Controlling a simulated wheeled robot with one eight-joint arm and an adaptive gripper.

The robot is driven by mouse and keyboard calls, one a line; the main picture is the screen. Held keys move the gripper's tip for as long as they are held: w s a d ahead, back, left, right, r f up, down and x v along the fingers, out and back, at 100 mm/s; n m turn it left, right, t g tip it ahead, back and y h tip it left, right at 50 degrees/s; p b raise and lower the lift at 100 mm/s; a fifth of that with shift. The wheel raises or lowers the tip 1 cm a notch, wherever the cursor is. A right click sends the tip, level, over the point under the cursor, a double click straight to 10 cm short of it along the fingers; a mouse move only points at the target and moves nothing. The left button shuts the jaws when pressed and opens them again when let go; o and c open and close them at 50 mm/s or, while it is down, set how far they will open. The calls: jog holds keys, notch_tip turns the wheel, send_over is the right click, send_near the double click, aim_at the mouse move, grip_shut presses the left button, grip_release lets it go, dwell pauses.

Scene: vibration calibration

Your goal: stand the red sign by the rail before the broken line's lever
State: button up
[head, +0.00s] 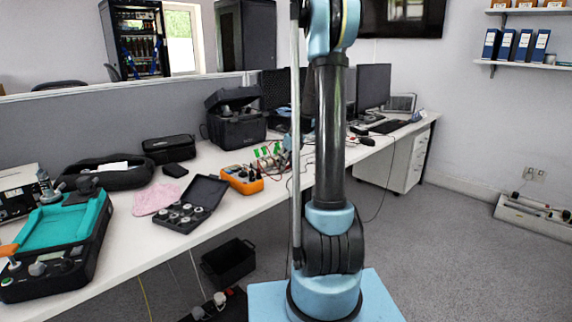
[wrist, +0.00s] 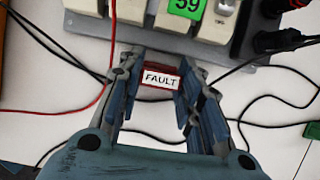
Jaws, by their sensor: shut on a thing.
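The red sign (wrist: 158,80) has a white label reading "FAULT". In the wrist view my gripper (wrist: 158,68) is shut on it, with one finger on each side. The sign is just on the near side of the grey rail (wrist: 150,37); I cannot tell whether it touches the table. The lever tops are cut off by the frame. In the head view the green labels (head: 268,151) show on the table, but my arm hides my gripper and the sign.
Red and black cables (wrist: 265,124) run over the white table around my gripper. Black plugs (wrist: 278,40) sit at the rail's right. In the head view, an orange meter (head: 242,179) and an open black case (head: 190,205) lie left of the rail.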

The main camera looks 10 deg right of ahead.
jog(key=o, duration=0.9)
jog(key=v, duration=1.2)
jog(key=s+a+n, duration=0.2)
jog(key=s+n, duration=0.5)
jog(key=s, duration=0.4)
jog(key=shift+s+a+f+n+g+h, duration=0.1)
jog(key=shift+s+f+n+g+h, duration=0.25)
jog(key=shift+s+f+n, duration=2.8)
jog(key=shift+s+a+f+n+g+h, duration=0.1)
jog(key=shift+s+f+n+h, duration=0.5)
jog(key=shift+s+n, duration=4.8)
jog(key=shift+s+a+f+n+g+h, duration=0.1)
jog(key=shift+s+f+n+g+h, duration=0.2)
jog(key=shift+s+f+n, duration=3.9)
